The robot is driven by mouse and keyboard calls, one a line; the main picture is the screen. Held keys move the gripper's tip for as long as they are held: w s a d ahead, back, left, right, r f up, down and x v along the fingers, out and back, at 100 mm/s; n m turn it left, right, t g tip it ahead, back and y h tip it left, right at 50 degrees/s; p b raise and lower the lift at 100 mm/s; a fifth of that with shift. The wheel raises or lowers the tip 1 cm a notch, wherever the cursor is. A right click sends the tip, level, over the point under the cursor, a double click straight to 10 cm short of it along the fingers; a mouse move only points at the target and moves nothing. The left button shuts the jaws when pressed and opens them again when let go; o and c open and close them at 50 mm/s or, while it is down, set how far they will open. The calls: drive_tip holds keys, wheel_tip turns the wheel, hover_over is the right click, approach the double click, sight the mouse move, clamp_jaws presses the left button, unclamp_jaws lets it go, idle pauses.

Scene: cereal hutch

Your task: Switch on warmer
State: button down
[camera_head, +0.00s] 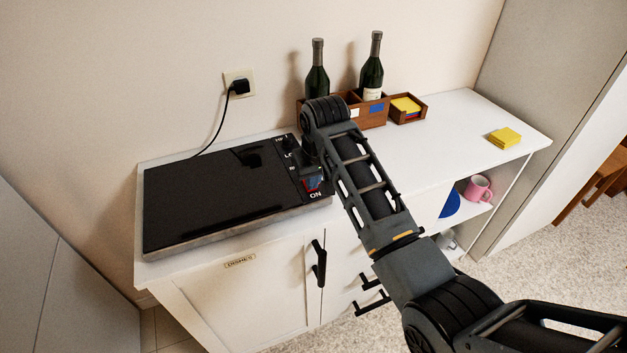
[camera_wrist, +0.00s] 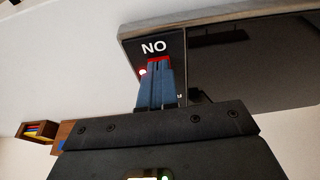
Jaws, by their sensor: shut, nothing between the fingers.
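The warmer (camera_head: 215,200) is a flat black glass plate on the left of the white cabinet, with a control strip along its right side. An ON label (camera_head: 315,195) is at the strip's front end; it shows upside down in the wrist view (camera_wrist: 153,47). My gripper (camera_head: 312,185) is shut and empty, its blue fingers (camera_wrist: 157,85) pointing at the strip beside the label. A red strip (camera_wrist: 158,59) shows at the fingertips; I cannot tell whether it is the switch. A small bright reddish spot (camera_wrist: 143,72) glows beside the fingers. Contact is not clear.
A black plug (camera_head: 240,87) sits in the wall socket, its cable running down behind the warmer. Two dark bottles (camera_head: 317,70) stand in a wooden box (camera_head: 375,115) behind my arm. Yellow sponge-like blocks (camera_head: 504,138) lie at right. A pink mug (camera_head: 478,188) is on the shelf below.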

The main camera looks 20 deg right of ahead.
drive_tip(key=shift+w+r, duration=0.3)
drive_tip(key=shift+w, duration=0.45)
